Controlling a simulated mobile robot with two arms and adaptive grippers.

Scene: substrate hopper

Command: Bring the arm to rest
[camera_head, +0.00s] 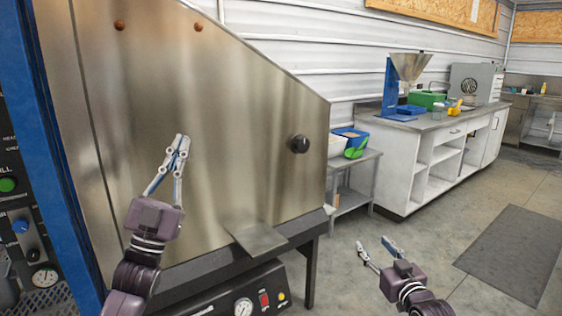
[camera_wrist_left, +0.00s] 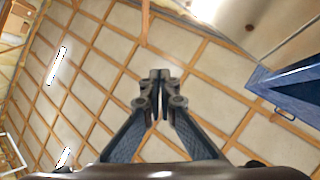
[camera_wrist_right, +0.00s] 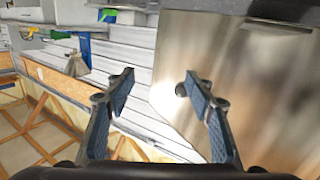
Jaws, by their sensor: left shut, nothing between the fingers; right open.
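My left gripper (camera_head: 181,146) is raised in front of the large steel panel of the machine, fingers pointing up. Its fingertips meet, and it also shows shut and empty in the left wrist view (camera_wrist_left: 160,76), with the ceiling behind it. My right gripper (camera_head: 373,246) is at the lower right of the head view, above the concrete floor. Its fingers are spread apart and hold nothing, as the right wrist view (camera_wrist_right: 158,78) also shows.
The steel machine (camera_head: 230,120) fills the left, with a dark knob (camera_head: 299,144) and a small ledge (camera_head: 257,239). A low side table (camera_head: 352,178) holds blue and green containers. A white counter (camera_head: 440,150) carries a funnel (camera_head: 408,66). Open floor lies at the lower right.

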